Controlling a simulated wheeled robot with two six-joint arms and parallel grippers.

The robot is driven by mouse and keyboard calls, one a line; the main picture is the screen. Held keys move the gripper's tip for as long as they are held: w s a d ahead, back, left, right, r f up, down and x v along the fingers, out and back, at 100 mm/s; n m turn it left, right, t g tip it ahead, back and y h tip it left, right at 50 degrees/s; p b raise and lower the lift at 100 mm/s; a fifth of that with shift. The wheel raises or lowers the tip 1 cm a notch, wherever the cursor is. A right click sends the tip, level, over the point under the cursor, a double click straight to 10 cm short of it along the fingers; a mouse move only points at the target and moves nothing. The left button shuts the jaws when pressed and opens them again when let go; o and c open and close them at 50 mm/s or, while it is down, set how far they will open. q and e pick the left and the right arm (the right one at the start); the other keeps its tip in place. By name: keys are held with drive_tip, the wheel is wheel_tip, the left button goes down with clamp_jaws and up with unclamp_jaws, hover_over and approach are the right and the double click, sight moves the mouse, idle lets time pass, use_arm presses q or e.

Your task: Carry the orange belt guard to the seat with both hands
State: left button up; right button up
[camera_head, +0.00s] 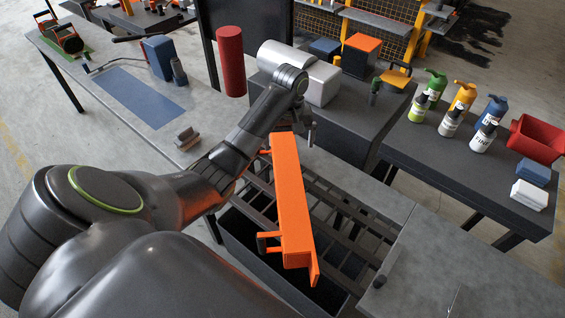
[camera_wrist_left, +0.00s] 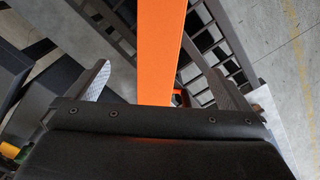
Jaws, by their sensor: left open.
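The orange belt guard (camera_head: 292,195) is a long, straight bar with short side brackets. It lies above the dark slatted frame in the middle of the head view. My left gripper (camera_head: 294,128) is open at the guard's far end. In the left wrist view the guard (camera_wrist_left: 161,45) runs between the two spread fingers of my left gripper (camera_wrist_left: 160,68), with a gap on each side. My arm's wrist hides part of the area behind the guard's far end. My right gripper is not in view. I cannot tell which part is the seat.
The slatted frame (camera_head: 345,221) has dark open gaps. A grey worktop (camera_head: 470,275) lies right of it. A bench with bottles (camera_head: 463,97) and a red bin (camera_head: 537,139) stands at right. A red cylinder (camera_head: 230,62) and a blue mat (camera_head: 128,95) are on the left table.

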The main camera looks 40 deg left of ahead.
use_arm(q)
drive_tip(key=b, duration=0.9)
hover_over(289, 172)
drive_tip(key=f, duration=1)
drive_tip(key=shift+s+d, duration=0.1)
drive_tip(key=shift+s, duration=0.25)
drive_tip(key=shift+f, duration=0.4)
wheel_tip(289, 172, down, 2)
drive_tip(key=shift+f+p, duration=0.1)
drive_tip(key=shift+p, duration=0.5)
wheel_tip(289, 172, down, 4)
drive_tip(key=shift+w+f+p, duration=0.1)
drive_tip(key=shift+f+p, duration=0.1)
drive_tip(key=shift+p, duration=0.2)
drive_tip(key=c, duration=1.9)
drive_tip(key=shift+w+r, duration=0.15)
drive_tip(key=shift+c, duration=1.1)
